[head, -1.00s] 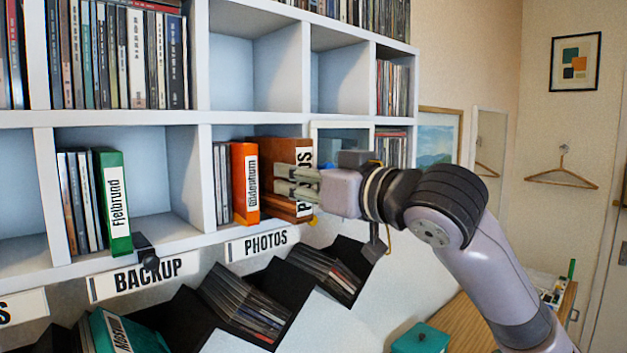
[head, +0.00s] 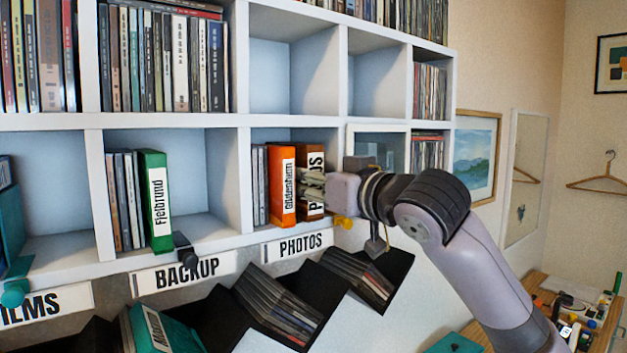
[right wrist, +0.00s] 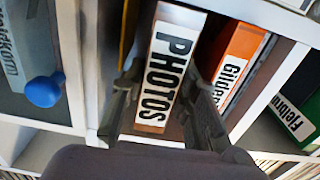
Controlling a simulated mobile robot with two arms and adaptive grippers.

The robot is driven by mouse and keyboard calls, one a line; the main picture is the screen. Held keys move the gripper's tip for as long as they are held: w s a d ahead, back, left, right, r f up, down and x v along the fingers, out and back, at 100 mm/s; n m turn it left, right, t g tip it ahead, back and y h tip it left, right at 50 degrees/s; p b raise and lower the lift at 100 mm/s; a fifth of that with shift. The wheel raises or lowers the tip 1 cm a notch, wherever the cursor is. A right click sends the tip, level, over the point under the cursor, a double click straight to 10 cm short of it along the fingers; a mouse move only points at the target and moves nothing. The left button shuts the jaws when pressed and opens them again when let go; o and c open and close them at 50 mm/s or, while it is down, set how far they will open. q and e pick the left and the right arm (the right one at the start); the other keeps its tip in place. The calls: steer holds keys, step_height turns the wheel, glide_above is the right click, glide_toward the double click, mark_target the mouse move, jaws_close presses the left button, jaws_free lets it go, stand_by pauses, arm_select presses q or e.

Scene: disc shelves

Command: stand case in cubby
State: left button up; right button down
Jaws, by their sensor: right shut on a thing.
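The brown case with the white PHOTOS label (head: 314,165) stands roughly upright in the cubby above the PHOTOS sign (head: 300,245), just right of the orange case (head: 282,185). My right gripper (head: 312,186) is shut on its spine edge from the front. In the right wrist view, the fingers (right wrist: 165,105) lie along both sides of the PHOTOS case (right wrist: 170,65), with the orange case (right wrist: 240,55) close beside it. The fingers partly cover the label in the head view. How deep the case sits, and whether its bottom rests on the shelf, cannot be told. My left gripper is out of view.
Thin cases (head: 260,185) stand left of the orange one. A yellow knob (head: 345,222) is below my right gripper. Black sloped bins (head: 330,285) with cases lie beneath the shelf.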

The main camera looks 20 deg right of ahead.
steer(key=c, duration=1.2)
jaws_free()
steer(key=shift+c, duration=0.2)
steer(key=shift+o, duration=0.3)
steer(key=shift+f, duration=0.1)
steer(key=shift+s+d, duration=0.1)
steer(key=v, duration=1.1)
steer(key=shift+s+d, duration=0.15)
steer(key=shift+s, duration=0.25)
